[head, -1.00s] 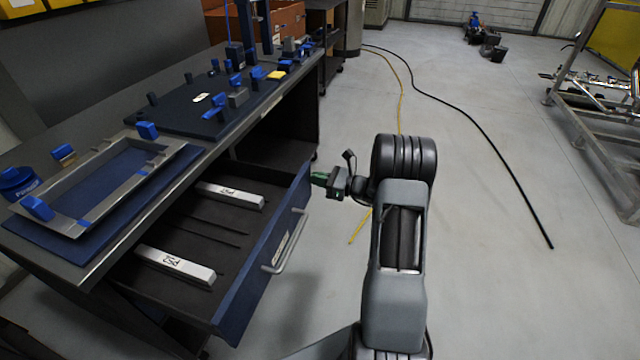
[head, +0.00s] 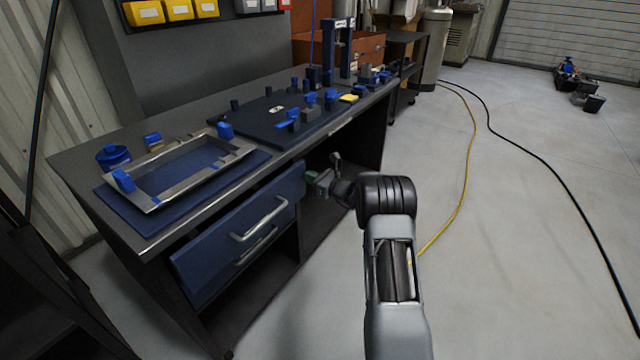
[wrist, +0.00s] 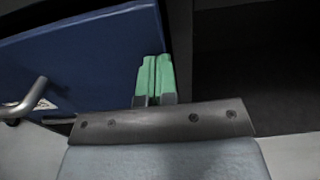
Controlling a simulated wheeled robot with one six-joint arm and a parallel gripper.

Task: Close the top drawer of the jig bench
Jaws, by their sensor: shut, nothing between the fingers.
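The blue top drawer front (head: 205,252) of the jig bench (head: 75,160) sits just under the bench top in the head view. No drawer interior shows, and it looks flush or nearly so; I cannot tell if a small gap is left. Its silver bar handle (head: 262,222) is on the front, and also shows at the left of the wrist view (wrist: 28,103). My gripper (head: 310,179) is at the right end of the drawer front. In the wrist view its green fingertips (wrist: 154,78) are shut and empty, against or very near the blue face (wrist: 85,60) by its right edge.
A metal frame (head: 185,172) on a blue mat and a dark fixture plate (head: 250,120) with blue clamps are on the bench top. A dark open bay lies right of the drawer.

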